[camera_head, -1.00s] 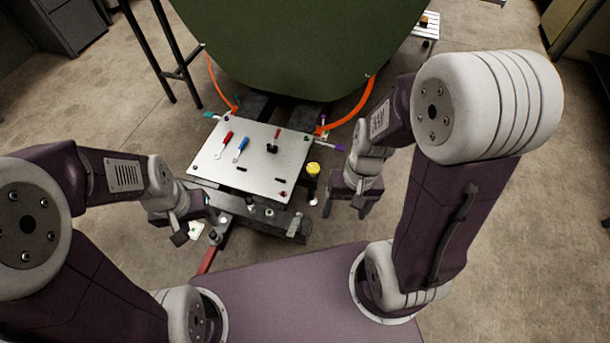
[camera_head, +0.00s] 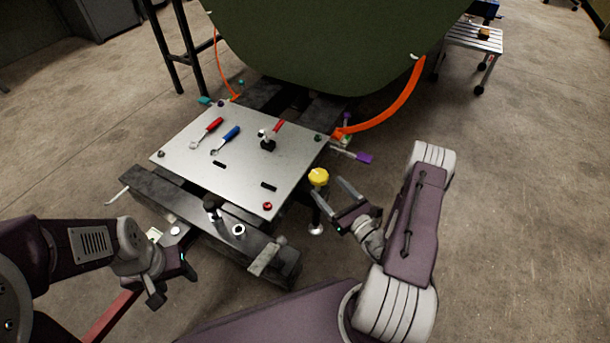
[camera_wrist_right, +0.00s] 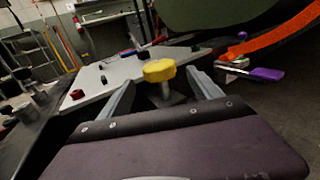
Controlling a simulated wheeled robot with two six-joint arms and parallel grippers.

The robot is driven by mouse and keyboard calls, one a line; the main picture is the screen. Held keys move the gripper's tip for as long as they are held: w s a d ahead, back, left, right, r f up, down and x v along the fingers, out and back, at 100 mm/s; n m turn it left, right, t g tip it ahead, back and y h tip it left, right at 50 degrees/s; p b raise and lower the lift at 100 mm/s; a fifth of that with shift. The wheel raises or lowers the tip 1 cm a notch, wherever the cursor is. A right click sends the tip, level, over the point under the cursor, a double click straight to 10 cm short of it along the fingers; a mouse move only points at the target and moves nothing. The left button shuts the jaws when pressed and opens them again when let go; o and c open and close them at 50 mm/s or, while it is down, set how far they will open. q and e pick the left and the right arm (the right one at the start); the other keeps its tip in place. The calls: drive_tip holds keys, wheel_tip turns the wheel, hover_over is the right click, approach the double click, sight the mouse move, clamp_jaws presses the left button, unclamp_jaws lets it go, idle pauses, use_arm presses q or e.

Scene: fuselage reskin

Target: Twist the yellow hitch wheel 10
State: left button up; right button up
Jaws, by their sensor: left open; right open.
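The yellow hitch wheel (camera_head: 319,177) sits on top of an upright post at the right corner of the metal plate. It also shows in the right wrist view (camera_wrist_right: 159,70), beyond and between my fingers. My right gripper (camera_head: 341,188) is open and empty, its fingers pointing at the wheel from the right, apparently just short of it. In the right wrist view the two fingers (camera_wrist_right: 163,88) stand wide on either side of the wheel's post. My left gripper (camera_head: 173,290) is open and empty at the lower left, away from the wheel.
The metal plate (camera_head: 187,162) carries a red-handled tool (camera_head: 207,132), a blue-handled tool (camera_head: 226,140) and small knobs. A dark green fuselage (camera_head: 330,40) hangs behind it. An orange strap (camera_head: 400,105) curves down at the right. Floor right of my right arm is clear.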

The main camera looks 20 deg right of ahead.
sight(313, 171)
drive_tip(key=shift+w, duration=0.3)
drive_tip(key=b+x, duration=0.5)
drive_tip(key=x, duration=0.2)
drive_tip(key=shift+w+a, duration=0.15)
drive_tip(key=shift+w, duration=0.15)
drive_tip(key=shift+w+a+r, duration=0.1)
drive_tip(key=shift+w, duration=0.35)
drive_tip(key=c, duration=1.4)
